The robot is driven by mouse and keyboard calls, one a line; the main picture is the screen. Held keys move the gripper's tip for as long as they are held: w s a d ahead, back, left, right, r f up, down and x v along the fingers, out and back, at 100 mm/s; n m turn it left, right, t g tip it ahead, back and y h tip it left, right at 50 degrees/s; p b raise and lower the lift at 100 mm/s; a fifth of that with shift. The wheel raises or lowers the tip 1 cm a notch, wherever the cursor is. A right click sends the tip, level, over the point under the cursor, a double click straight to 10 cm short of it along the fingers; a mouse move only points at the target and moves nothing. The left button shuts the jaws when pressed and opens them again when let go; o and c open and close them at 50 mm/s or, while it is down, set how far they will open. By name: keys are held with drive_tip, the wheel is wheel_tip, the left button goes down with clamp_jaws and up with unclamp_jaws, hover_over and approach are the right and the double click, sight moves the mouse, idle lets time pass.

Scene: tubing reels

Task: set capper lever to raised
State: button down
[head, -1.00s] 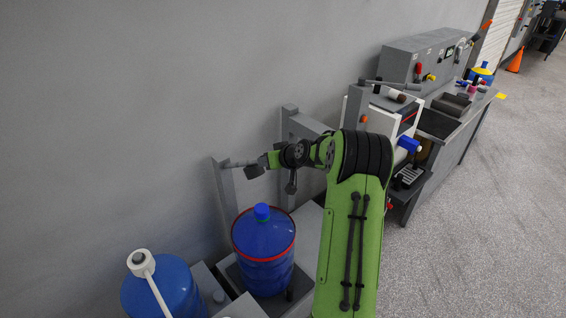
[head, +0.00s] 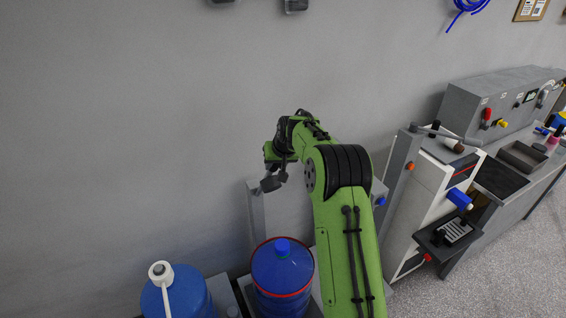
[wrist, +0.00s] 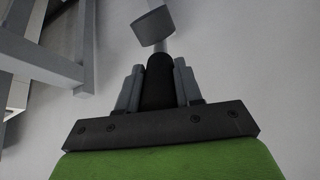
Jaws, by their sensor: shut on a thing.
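My gripper (head: 271,180) is at the end of the green arm, beside the top of a grey upright post (head: 256,215) behind a blue bottle. In the wrist view my gripper (wrist: 160,85) is shut on a black cylindrical grip (wrist: 160,78), which I take to be the capper lever's handle. A thin grey rod runs on from this grip to a grey round piece (wrist: 153,26). In the head view my arm and gripper hide most of the lever, so its angle cannot be told there.
The blue bottle (head: 283,268) with a blue cap stands below my gripper. Another blue bottle (head: 175,294) with a white pump is to its left. A white machine (head: 421,190) with its own brown-knobbed lever (head: 457,147) stands to the right. The wall is close behind.

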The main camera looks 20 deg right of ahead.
drive_tip(key=shift+w+r, duration=0.25)
drive_tip(key=shift+r, duration=0.15)
drive_tip(key=c, duration=1.1)
unclamp_jaws()
drive_tip(key=o, duration=0.3)
drive_tip(key=shift+w+f, duration=0.1)
drive_tip(key=shift+f, duration=0.15)
drive_tip(key=shift+o, duration=0.2)
drive_tip(key=b+v, duration=0.2)
drive_tip(key=v, duration=1.3)
drive_tip(key=shift+s+r, duration=0.3)
drive_tip(key=s+a+f+n+b, duration=0.1)
drive_tip(key=s+a+b, duration=0.1)
drive_tip(key=s+a, duration=0.55)
drive_tip(key=s+a+n+b, duration=0.15)
drive_tip(key=s+a, duration=0.25)
drive_tip(key=s, duration=0.6)
drive_tip(key=s+a+f+b, duration=0.1)
drive_tip(key=s+f, duration=0.4)
drive_tip(key=s, duration=0.3)
drive_tip(key=s+f+b, duration=0.2)
drive_tip(key=s+f, duration=0.3)
drive_tip(key=s, duration=0.4)
drive_tip(key=shift+s+a+g, duration=0.25)
drive_tip(key=shift+a+g, duration=0.05)
drive_tip(key=shift+a, duration=0.05)
